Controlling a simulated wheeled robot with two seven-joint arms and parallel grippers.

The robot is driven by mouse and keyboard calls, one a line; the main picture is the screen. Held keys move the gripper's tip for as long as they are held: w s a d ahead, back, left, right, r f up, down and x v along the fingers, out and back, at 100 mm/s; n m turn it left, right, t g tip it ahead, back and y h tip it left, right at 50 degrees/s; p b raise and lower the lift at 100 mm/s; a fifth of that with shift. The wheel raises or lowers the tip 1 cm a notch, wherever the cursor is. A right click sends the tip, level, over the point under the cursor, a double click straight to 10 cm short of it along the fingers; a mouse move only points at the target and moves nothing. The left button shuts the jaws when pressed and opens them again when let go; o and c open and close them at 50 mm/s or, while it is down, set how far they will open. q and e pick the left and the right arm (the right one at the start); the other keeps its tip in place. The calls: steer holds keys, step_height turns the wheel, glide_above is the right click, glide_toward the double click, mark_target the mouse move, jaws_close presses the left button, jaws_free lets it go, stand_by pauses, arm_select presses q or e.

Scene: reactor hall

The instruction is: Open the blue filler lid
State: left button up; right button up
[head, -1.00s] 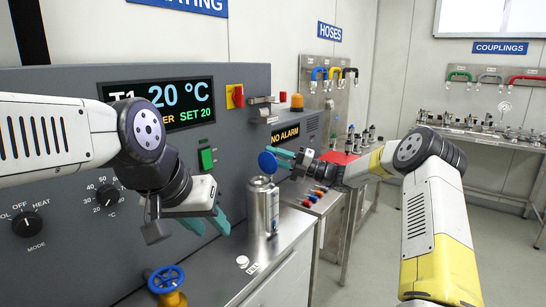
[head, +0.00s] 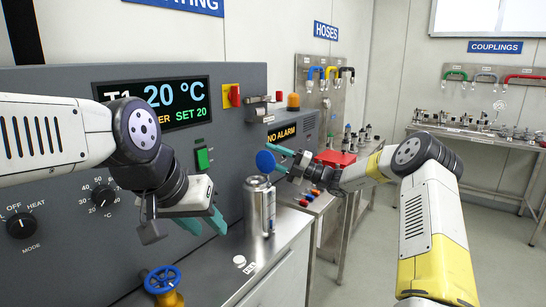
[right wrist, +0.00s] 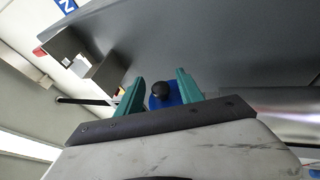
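The blue filler lid (head: 265,160) stands upright above the top of a silver metal canister (head: 259,208), swung up from its mouth, with its flat face towards the head camera. My right gripper (head: 288,158) is close at the lid's right side. In the right wrist view the blue lid (right wrist: 161,103) and a black knob (right wrist: 162,89) show between the spread teal fingers; clear gaps separate the knob from both fingers. My left gripper (head: 205,224) hangs left of the canister, its teal fingers apart and empty.
A grey control panel (head: 60,150) stands behind and left. A blue valve wheel (head: 162,279) is in the foreground. A side table with a red item (head: 335,158) and coloured knobs is beyond the canister. The floor (head: 375,240) at right is clear.

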steer(key=v, duration=0.7)
steer(key=shift+d+f, duration=0.15)
steer(key=shift+d, duration=0.2)
